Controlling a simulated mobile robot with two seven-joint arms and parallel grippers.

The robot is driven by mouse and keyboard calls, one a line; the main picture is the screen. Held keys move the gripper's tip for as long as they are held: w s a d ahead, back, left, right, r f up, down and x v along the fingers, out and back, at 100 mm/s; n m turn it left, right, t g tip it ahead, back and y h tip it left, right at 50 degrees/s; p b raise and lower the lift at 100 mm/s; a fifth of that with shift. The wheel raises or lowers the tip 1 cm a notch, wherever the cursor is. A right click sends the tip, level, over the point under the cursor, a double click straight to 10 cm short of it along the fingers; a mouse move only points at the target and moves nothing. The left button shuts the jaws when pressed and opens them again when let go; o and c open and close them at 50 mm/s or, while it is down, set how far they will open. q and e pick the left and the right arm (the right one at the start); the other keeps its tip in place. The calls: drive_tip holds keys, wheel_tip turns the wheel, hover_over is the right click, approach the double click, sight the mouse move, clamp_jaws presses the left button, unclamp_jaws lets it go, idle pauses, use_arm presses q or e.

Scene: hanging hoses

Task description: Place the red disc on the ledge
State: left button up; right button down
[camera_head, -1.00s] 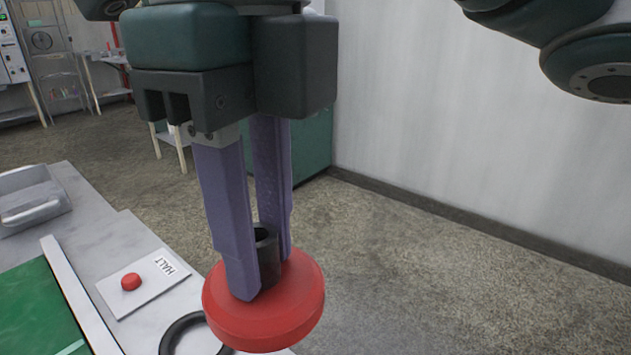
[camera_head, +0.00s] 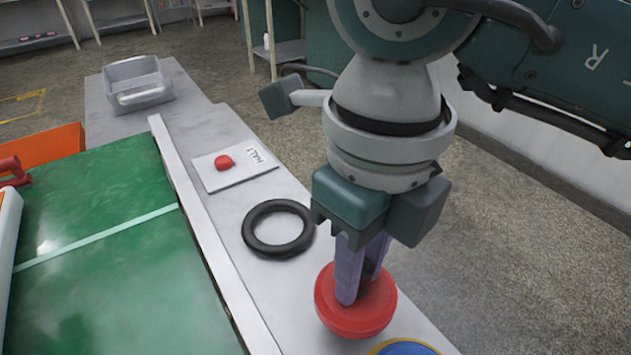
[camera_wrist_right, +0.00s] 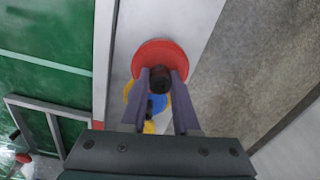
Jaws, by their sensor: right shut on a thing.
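The red disc (camera_head: 345,318) has a dark knob on top, and my right gripper (camera_head: 357,292) is shut on that knob. The disc is over the grey ledge (camera_head: 287,312) beside the green belt in the head view. I cannot tell whether it touches the ledge or hangs just above it. In the right wrist view the red disc (camera_wrist_right: 160,56) shows beyond the purple fingers, with the dark knob between them. My left gripper is not in view.
A black ring (camera_head: 278,229) lies on the ledge near the disc. A blue and yellow round thing (camera_head: 404,348) is close in front of it. A HALT panel with a red button (camera_head: 223,162) and a grey tray (camera_head: 137,84) are farther back. The green belt (camera_head: 100,250) is at left.

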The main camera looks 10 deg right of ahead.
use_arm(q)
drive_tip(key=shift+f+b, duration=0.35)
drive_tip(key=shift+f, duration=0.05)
use_arm(e)
wheel_tip(320, 180, down, 4)
drive_tip(key=shift+r, duration=0.15)
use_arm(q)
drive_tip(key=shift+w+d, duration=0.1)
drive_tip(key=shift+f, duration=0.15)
use_arm(e)
drive_tip(key=c, duration=0.7)
unclamp_jaws()
drive_tip(key=shift+o, duration=0.2)
